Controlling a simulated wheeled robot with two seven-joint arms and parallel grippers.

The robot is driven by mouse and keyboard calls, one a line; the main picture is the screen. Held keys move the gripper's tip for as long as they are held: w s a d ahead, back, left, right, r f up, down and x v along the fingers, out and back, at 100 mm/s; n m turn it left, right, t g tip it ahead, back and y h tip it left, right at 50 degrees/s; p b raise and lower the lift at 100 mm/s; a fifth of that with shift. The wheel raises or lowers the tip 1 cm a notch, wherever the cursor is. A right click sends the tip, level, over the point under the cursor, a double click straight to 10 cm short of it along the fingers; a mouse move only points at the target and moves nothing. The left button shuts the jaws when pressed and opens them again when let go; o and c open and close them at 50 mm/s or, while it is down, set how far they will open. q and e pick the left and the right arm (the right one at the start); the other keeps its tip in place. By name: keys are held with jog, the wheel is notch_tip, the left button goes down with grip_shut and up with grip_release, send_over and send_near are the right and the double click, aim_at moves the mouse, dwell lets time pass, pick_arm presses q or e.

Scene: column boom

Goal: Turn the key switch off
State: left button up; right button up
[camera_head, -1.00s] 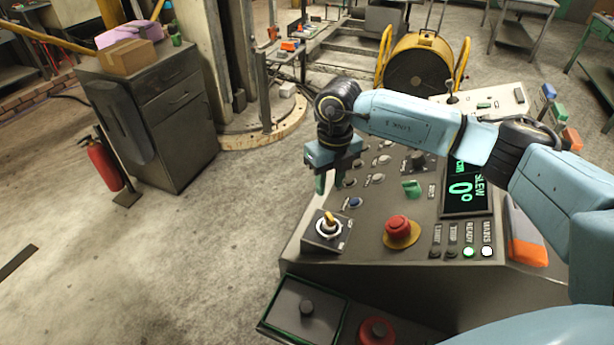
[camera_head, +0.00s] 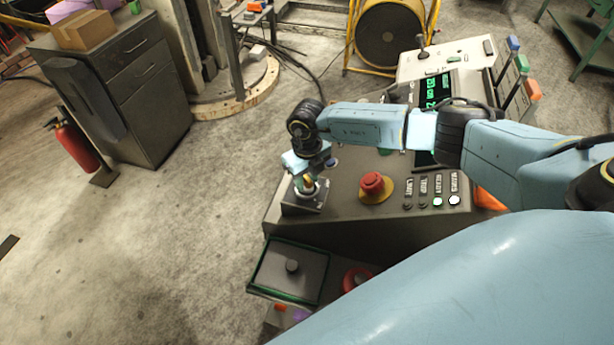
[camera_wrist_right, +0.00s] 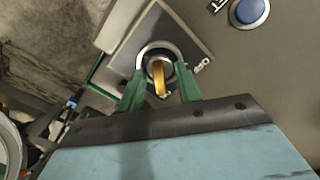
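The key switch (camera_head: 308,191) sits on a grey plate at the console's front left corner. In the right wrist view its yellow key (camera_wrist_right: 159,76) stands in a round silver collar (camera_wrist_right: 176,53). My right gripper (camera_head: 305,181) is right at the switch. In the right wrist view the two green fingers of my right gripper (camera_wrist_right: 160,88) are apart, one on each side of the key, with gaps showing between them and the key. The arm hides part of the console in the head view. My left gripper is not in view.
A red mushroom button (camera_head: 372,183) on a yellow base stands right of the switch. A blue button (camera_wrist_right: 249,11) is near the plate. A lower box (camera_head: 289,271) with a dark knob is in front. Coloured levers (camera_head: 513,43) stand at the far right.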

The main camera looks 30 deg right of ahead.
jog(key=shift+c, duration=0.3)
grip_shut()
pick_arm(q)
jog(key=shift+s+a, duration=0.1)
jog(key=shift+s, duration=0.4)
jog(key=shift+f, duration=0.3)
pick_arm(e)
jog(key=n+b, duration=0.2)
jog(key=n, duration=0.1)
jog(key=shift+f+b, duration=0.15)
jog(key=shift+b, duration=0.15)
jog(key=n+b, duration=0.3)
jog(key=n, duration=0.1)
jog(key=shift+n, duration=0.3)
jog(key=n+b, duration=0.3)
jog(key=n, duration=0.1)
jog(key=shift+b, duration=0.4)
pick_arm(q)
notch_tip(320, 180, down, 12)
jog(key=b, duration=0.2)
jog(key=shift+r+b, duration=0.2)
jog(key=shift+b, duration=0.1)
pick_arm(e)
jog(key=shift+n, duration=2.1)
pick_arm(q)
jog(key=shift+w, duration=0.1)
